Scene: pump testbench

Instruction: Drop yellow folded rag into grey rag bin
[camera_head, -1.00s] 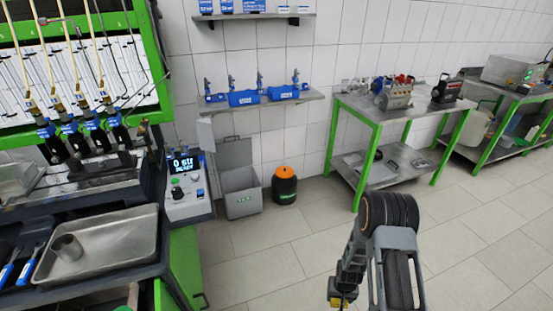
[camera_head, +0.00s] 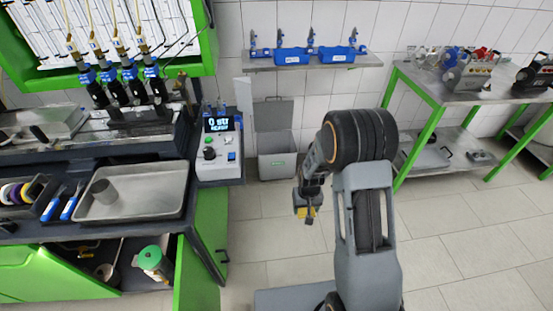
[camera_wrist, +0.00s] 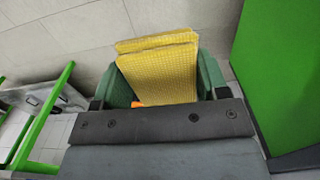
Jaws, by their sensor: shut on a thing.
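The yellow folded rag (camera_wrist: 160,68) is in my gripper, filling the middle of the wrist view. My gripper (camera_head: 307,207) is shut on it and hangs in the air, pointing down, in the head view. Only a small yellow patch shows at its tip there. The grey rag bin (camera_head: 277,166) stands on the floor against the tiled wall, its lid raised at the back. In the head view my gripper appears just right of and below the bin. The bin's inside is mostly hidden. I cannot clearly make out the bin in the wrist view.
A green-framed bench with a metal tray (camera_head: 135,207) and a control box (camera_head: 219,150) stands left of the bin. A blue-fitted wall shelf (camera_head: 312,64) is above it. A green-legged table (camera_head: 436,100) is to the right. Tiled floor lies open in front.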

